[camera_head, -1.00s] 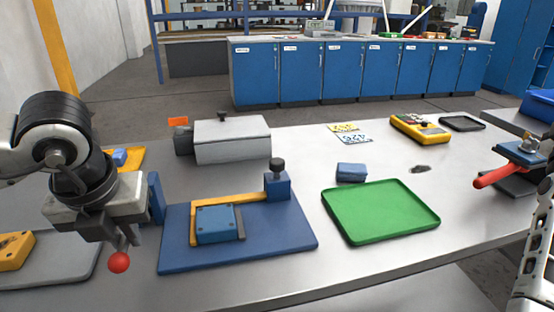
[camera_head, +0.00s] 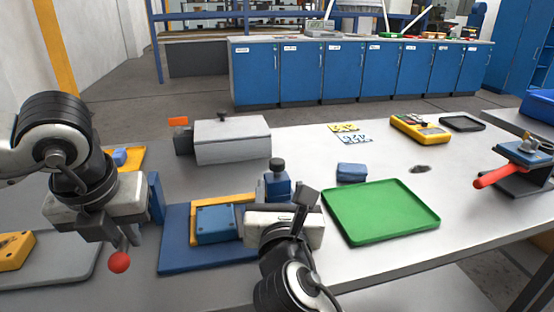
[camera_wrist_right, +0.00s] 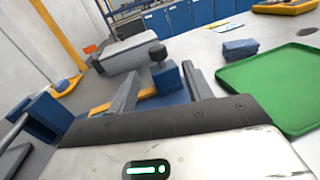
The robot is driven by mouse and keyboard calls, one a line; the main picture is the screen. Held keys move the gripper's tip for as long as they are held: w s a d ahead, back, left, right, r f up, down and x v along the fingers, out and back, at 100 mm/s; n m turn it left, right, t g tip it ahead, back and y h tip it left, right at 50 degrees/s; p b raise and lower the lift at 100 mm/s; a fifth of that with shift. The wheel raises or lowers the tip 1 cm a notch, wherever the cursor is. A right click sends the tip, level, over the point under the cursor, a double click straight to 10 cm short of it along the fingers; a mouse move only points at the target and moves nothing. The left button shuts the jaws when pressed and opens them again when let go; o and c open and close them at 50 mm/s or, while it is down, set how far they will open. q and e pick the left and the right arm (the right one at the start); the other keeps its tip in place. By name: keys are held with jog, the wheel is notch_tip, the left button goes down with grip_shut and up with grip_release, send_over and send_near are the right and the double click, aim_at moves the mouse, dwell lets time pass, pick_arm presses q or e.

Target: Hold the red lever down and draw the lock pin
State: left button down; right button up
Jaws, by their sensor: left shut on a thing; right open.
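The red lever's ball end (camera_head: 119,262) shows just below my left gripper (camera_head: 112,240), which is shut on the lever beside a blue upright block (camera_head: 155,197). The lever's shaft is mostly hidden by the gripper. The lock pin's black knob (camera_head: 277,165) stands upright on a blue block (camera_head: 278,186) at the back right of a blue base plate (camera_head: 180,245). My right gripper (camera_head: 284,196) is open and empty, its fingers pointing toward that block. In the right wrist view the knob (camera_wrist_right: 157,50) lies ahead of and between the open fingers (camera_wrist_right: 160,85), apparently not gripped.
A green tray (camera_head: 380,212) lies right of the base plate, with a small blue block (camera_head: 351,172) behind it. A grey box (camera_head: 232,140) stands at the back. A red-handled fixture (camera_head: 500,175) is at far right.

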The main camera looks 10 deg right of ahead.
aim_at(277, 159)
jog(key=shift+s+a, duration=0.2)
jog(key=shift+a, duration=0.1)
jog(key=shift+w, duration=0.2)
jog(key=x, duration=1.1)
jog(key=shift+w+d, duration=0.1)
jog(key=shift+d, duration=0.05)
